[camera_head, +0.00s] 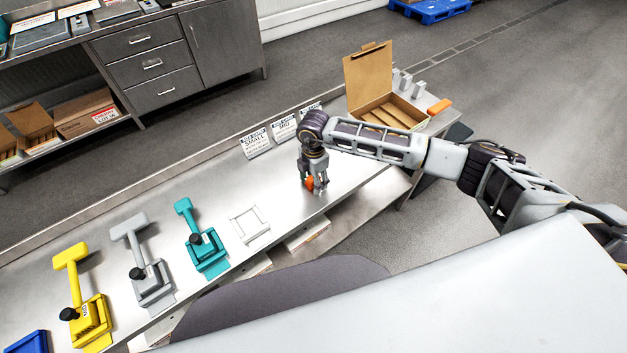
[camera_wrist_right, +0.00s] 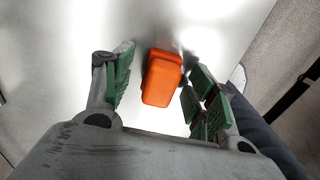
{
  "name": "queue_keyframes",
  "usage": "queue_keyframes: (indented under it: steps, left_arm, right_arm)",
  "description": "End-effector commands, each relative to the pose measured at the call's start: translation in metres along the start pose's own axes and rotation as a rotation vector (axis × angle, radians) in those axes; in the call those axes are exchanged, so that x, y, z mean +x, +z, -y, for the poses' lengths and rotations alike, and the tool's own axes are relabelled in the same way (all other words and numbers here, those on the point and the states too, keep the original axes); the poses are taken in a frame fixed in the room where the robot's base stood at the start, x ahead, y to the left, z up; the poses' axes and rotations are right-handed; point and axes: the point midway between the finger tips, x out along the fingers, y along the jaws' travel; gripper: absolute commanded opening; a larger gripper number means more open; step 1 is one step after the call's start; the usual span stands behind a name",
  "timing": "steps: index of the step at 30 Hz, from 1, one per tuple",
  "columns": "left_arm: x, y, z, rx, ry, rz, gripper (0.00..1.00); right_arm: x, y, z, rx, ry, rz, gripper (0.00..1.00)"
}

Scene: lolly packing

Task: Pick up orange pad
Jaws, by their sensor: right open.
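The orange pad (camera_wrist_right: 162,80) is a small block that lies between the two green-padded fingers of my right gripper (camera_wrist_right: 158,88) in the right wrist view. A gap shows on the pad's left side, and the right finger is close to it. In the head view the orange pad (camera_head: 310,183) shows at the fingertips of my right gripper (camera_head: 316,186), low over the steel table (camera_head: 340,172). The fingers are open around the pad and partly hide it there. My left gripper is not in view.
An open cardboard box (camera_head: 369,75) stands at the table's far right end, with another orange piece (camera_head: 439,106) beside it. Sign cards (camera_head: 256,143) stand along the back edge. Teal (camera_head: 205,245), grey (camera_head: 145,270) and yellow (camera_head: 85,300) tools and a white frame (camera_head: 250,224) lie to the left.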

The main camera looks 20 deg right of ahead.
Motion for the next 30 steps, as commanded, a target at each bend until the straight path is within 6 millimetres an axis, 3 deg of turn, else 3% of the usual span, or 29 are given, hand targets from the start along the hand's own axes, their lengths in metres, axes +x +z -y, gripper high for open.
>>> queue_keyframes:
  steps: [11,22,30]
  left_arm:
    - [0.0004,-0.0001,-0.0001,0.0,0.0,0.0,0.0]
    - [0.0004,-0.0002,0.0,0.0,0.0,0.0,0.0]
    - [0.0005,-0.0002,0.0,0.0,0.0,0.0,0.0]
  right_arm:
    - [0.0,-0.0003,-0.0001,0.0,0.0,0.0,0.57]
    - [-0.0001,-0.0004,-0.0001,0.0,0.0,0.0,0.1]
    - [-0.0008,-0.0003,-0.0003,0.0,0.0,-0.001,0.08]
